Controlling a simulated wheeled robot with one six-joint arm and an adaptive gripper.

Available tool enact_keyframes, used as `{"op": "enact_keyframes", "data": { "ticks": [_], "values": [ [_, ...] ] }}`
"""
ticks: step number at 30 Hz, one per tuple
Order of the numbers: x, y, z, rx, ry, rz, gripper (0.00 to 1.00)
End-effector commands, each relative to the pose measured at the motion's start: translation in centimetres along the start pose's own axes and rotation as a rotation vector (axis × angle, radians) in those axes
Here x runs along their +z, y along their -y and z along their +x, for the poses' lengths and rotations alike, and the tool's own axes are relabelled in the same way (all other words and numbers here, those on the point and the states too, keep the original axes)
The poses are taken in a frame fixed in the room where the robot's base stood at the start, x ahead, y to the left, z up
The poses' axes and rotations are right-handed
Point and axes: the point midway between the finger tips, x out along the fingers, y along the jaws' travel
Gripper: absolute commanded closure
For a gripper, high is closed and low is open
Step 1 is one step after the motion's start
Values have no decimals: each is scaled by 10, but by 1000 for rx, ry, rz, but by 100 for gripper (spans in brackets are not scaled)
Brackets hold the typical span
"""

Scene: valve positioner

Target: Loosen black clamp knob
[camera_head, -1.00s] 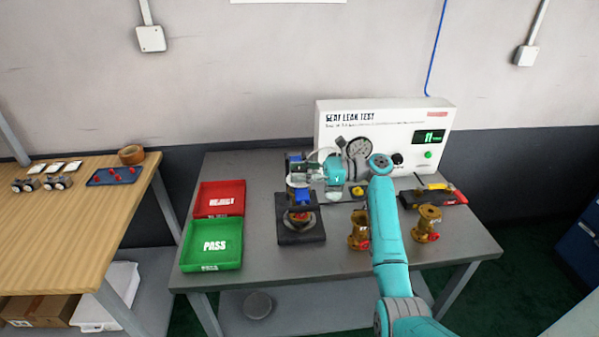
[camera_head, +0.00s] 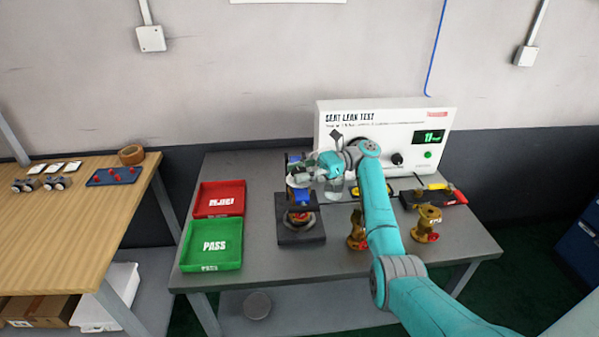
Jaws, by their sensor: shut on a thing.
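The clamp fixture (camera_head: 301,238) stands on the grey bench, a dark base with a dark frame. A valve with a blue part (camera_head: 301,197) and brass-coloured body (camera_head: 299,221) is seated upright in it. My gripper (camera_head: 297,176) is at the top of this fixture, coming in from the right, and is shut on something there. The black clamp knob is not clearly visible; the gripper covers the fixture's top, so I take it to be what the fingers hold. The fingertips are small and hard to make out.
A seat leak test panel (camera_head: 385,139) stands behind. Red reject tray (camera_head: 219,212) and green pass tray (camera_head: 187,262) lie left. Two brass valves (camera_head: 356,241) (camera_head: 427,238) flank my arm. A red-and-yellow tool (camera_head: 447,192) lies at right.

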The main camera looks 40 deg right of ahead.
Motion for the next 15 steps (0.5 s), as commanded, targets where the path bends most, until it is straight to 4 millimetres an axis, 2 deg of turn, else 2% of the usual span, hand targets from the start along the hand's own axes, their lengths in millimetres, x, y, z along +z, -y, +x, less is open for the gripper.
{"op": "enact_keyframes", "data": {
  "ticks": [4,5,7,15],
  "values": [
    [-1,0,1,1,-1,2,92],
    [-1,0,1,0,-1,2,50],
    [-1,0,1,0,-1,2,32],
    [-1,0,0,-1,0,1,31]
  ]
}}
